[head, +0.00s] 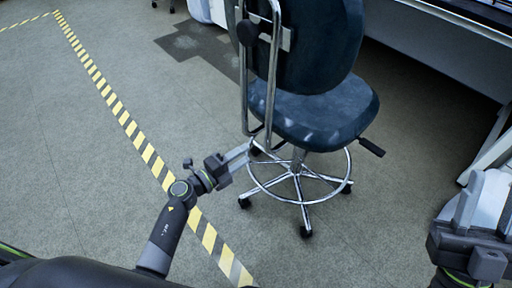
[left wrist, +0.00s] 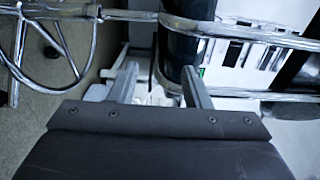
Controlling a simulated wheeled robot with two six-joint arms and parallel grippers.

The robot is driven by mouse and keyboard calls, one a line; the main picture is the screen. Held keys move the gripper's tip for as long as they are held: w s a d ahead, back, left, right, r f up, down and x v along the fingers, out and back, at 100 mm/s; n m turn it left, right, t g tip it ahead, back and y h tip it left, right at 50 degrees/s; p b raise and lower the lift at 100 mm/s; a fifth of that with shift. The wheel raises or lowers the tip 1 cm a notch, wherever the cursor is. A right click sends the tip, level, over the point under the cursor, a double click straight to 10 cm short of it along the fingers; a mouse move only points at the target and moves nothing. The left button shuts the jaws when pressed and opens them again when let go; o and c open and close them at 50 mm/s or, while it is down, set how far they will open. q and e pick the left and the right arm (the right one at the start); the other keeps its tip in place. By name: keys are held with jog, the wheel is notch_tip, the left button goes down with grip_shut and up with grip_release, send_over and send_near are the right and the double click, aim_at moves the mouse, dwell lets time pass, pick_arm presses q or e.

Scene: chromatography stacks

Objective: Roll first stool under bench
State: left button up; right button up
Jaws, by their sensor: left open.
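The first stool (head: 330,112) stands upright in the middle of the head view, with a dark blue seat and back, a chrome foot ring and castors. Chrome bars rise on its left side. The bench (head: 435,40) is at the upper right, with its white edge and dark space below. The stool is in front of it. My left gripper (head: 240,156) is open at the stool's left, low near the foot ring and chrome bars. The left wrist view shows its parted fingers (left wrist: 160,82) close to chrome bars; contact is unclear. My right gripper (head: 485,212) is partly cut off at the right edge.
Yellow-and-black floor tape (head: 130,125) runs diagonally on the left. A darker floor patch (head: 205,45) lies behind the stool. A white bench leg (head: 485,150) stands at the right. The floor left of the tape is clear.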

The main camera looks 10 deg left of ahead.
aim_at(259, 146)
pick_arm(q)
jog(key=x, duration=0.7)
jog(key=shift+w, duration=0.1)
jog(key=shift+c, duration=0.2)
grip_shut()
jog(key=shift+f, duration=0.15)
dwell(0.9)
